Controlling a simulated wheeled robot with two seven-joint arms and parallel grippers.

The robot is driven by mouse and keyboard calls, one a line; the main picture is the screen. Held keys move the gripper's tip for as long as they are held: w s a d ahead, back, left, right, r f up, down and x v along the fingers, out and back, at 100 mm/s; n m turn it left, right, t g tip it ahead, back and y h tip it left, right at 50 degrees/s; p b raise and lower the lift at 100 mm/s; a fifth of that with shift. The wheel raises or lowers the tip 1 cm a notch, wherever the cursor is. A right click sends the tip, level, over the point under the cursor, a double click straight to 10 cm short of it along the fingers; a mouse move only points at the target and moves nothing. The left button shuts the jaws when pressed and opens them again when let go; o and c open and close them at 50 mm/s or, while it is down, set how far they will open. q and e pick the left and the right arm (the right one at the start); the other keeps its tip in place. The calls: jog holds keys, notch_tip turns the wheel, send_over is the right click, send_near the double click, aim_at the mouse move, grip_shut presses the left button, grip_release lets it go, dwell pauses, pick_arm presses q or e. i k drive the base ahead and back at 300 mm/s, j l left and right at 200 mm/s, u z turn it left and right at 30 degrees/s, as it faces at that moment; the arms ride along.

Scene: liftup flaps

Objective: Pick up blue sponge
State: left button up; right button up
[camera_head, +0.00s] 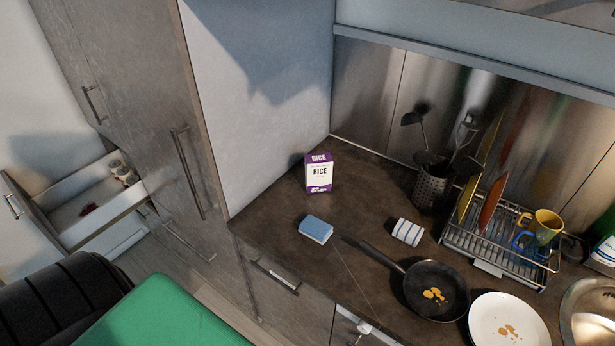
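The blue sponge (316,229) lies flat on the dark countertop (285,206), close to its front edge. It has a blue top and a paler side, and nothing covers it. Neither of my grippers shows in the head view.
A rice box (319,173) stands behind the sponge. A drawer (95,201) stands open at left.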

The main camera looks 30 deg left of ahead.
aim_at(318, 231)
jog(key=u, duration=2.15)
jog(key=z, duration=1.15)
jog(key=i+j+z, duration=0.2)
jog(key=j, duration=0.2)
jog(key=j+z, duration=0.2)
jog(key=j, duration=0.2)
jog(key=i, duration=0.05)
